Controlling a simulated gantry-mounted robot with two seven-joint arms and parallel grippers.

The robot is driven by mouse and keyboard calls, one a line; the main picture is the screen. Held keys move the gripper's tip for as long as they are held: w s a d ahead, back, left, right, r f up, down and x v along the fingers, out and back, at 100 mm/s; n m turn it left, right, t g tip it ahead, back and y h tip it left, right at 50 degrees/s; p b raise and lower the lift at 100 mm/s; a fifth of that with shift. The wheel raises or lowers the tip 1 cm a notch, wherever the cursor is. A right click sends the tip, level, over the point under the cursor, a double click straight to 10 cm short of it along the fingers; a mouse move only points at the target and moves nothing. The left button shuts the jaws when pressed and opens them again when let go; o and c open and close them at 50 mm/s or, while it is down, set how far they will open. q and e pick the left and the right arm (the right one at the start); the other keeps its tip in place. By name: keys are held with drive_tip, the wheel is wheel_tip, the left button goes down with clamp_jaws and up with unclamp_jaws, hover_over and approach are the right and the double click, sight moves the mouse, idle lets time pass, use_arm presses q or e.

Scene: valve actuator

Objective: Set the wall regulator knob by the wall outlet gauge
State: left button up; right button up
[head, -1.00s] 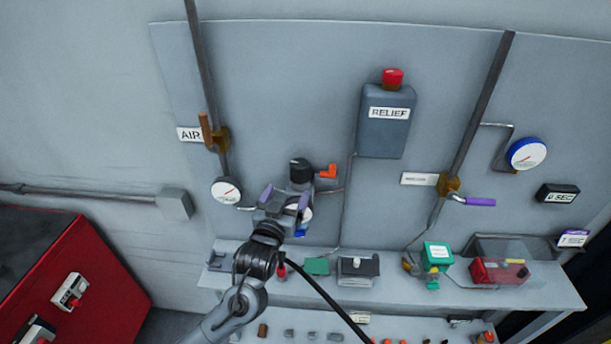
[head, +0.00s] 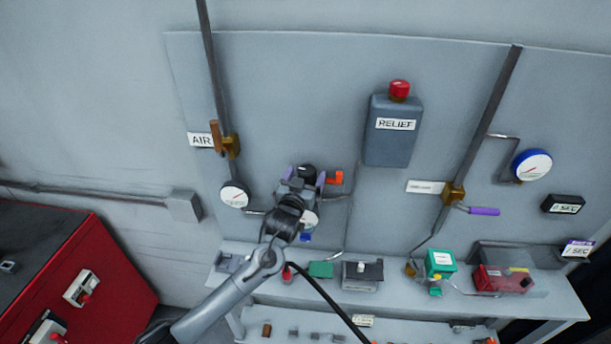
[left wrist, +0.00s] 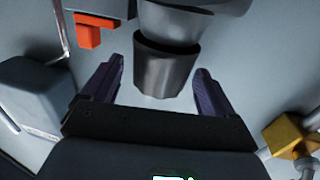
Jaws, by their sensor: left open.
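The black regulator knob (head: 306,169) is on the wall panel, partly hidden by my left gripper (head: 305,177). In the left wrist view the knob (left wrist: 166,65) is a dark cylinder pointing toward the camera. My left gripper (left wrist: 154,75) is open, with one purple finger on each side of the knob's end in that view. I see no contact, and cannot tell how far the fingertips reach along it. A small white gauge (head: 312,218) with blue below shows just under the gripper. It is mostly covered and its needle is unreadable. My right gripper is not in view.
An orange handle (head: 334,177) sits close right of the knob. A white gauge (head: 234,195) is to its left, below the brown AIR valve handle (head: 215,135). The grey RELIEF box (head: 393,145) is up right. A cluttered bench (head: 222,284) stands below.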

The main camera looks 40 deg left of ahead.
use_arm(q)
drive_tip(key=shift+c, duration=0.4)
drive_tip(key=c, duration=1)
drive_tip(key=shift+o, duration=0.2)
drive_tip(key=shift+h, duration=0.3)
